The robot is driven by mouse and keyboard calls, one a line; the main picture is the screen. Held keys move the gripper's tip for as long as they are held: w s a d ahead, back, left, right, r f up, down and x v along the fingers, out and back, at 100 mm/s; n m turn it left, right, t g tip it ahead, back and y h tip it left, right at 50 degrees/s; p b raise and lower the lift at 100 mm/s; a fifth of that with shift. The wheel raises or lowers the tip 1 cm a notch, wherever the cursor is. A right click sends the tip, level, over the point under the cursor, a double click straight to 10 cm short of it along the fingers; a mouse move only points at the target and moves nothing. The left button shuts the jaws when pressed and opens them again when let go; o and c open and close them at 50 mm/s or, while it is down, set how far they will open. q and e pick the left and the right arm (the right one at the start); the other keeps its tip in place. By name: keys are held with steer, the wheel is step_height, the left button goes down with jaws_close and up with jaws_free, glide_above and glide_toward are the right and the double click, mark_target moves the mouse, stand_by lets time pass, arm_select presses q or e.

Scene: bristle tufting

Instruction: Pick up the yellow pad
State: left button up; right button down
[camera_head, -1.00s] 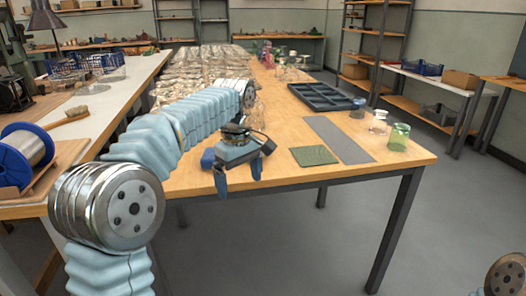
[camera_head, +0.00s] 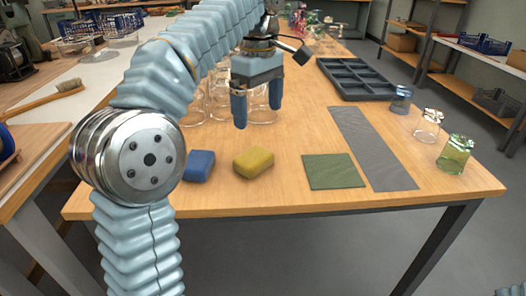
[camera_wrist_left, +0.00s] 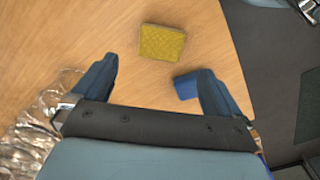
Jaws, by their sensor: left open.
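The yellow pad (camera_head: 253,162) lies flat on the wooden table near its front edge, clear of anything touching it. The blue pad (camera_head: 199,165) lies to its left, partly behind my arm. My left gripper (camera_head: 258,110) is open and empty, raised above the table and farther back than the yellow pad. In the left wrist view, the yellow pad (camera_wrist_left: 163,42) shows ahead of the open fingers (camera_wrist_left: 158,72). The blue pad (camera_wrist_left: 186,86) shows there beside one finger, partly hidden by it. My right gripper is out of view.
To the right lie a green mat (camera_head: 334,171) and a grey strip (camera_head: 372,150), with small glass jars (camera_head: 455,154) beyond. A dark divided tray (camera_head: 357,79) sits farther back. Clear glasses (camera_head: 192,105) stand behind and around the left gripper. The table's front edge is close to the pads.

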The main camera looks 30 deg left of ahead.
mark_target(258, 158)
arm_select(q)
steer(key=f, duration=0.4)
steer(key=f+b, duration=0.1)
steer(key=f, duration=0.3)
steer(key=f+b, duration=0.1)
steer(key=f, duration=0.4)
steer(key=shift+s+f, duration=0.1)
steer(key=shift+s, duration=0.15)
steer(key=c, duration=0.7)
steer(key=shift+r, duration=0.6)
steer(key=shift+c, duration=0.2)
steer(key=s+d+r, duration=0.6)
steer(key=s+r, duration=0.6)
steer(key=shift+s, duration=0.4)
